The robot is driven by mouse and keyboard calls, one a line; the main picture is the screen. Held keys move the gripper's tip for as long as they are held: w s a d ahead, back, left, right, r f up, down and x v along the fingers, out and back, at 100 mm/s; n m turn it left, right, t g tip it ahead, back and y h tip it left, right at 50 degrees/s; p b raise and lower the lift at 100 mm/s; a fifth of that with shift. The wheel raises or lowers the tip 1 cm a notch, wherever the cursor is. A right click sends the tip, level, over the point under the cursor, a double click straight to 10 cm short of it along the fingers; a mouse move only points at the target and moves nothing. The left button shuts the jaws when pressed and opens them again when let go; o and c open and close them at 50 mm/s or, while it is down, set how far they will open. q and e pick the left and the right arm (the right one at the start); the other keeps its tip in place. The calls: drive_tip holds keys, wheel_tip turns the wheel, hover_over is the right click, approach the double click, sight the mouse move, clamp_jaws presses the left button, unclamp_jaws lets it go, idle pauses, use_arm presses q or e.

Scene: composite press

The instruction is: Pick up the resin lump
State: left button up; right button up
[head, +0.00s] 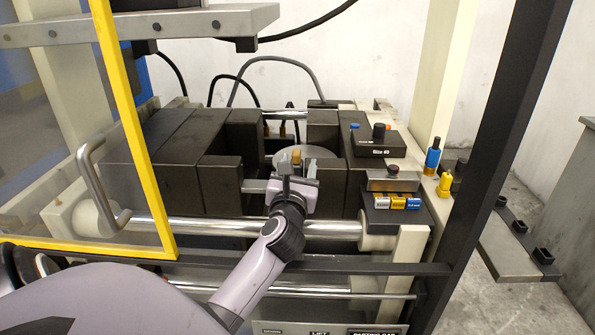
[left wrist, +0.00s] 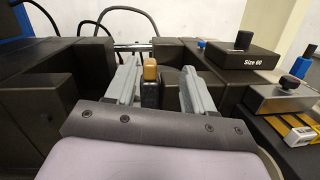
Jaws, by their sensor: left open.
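The resin lump (head: 296,155) looks like a small tan-brown block with a rounded top. It shows in the press gap, in front of a round grey plate (head: 318,153). In the left wrist view the lump (left wrist: 150,69) sits on top of a dark upright piece (left wrist: 151,95), between my finger lines and nearer the left finger. My left gripper (head: 298,167) is open and empty, its two grey fingers (left wrist: 158,72) pointing toward the lump. I cannot tell whether the fingertips reach around it or stop short. My right gripper is not in view.
Dark press blocks (head: 225,185) stand close on both sides of the gap. A chrome bar (head: 330,230) crosses in front. A yellow-framed clear guard (head: 130,130) stands at left.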

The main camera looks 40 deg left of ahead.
sight(296, 157)
use_arm(q)
drive_tip(key=shift+w+a+f+n+g, duration=0.2)
drive_tip(key=shift+a+f+n+g, duration=0.6)
drive_tip(key=shift+n, duration=0.3)
drive_tip(key=shift+w+a+f, duration=0.1)
drive_tip(key=shift+w+a, duration=0.05)
drive_tip(key=shift+r+p+x, duration=0.15)
drive_tip(key=shift+x, duration=1.55)
drive_tip(key=shift+r+p+x, duration=0.15)
drive_tip(key=shift+x, duration=1.5)
clamp_jaws()
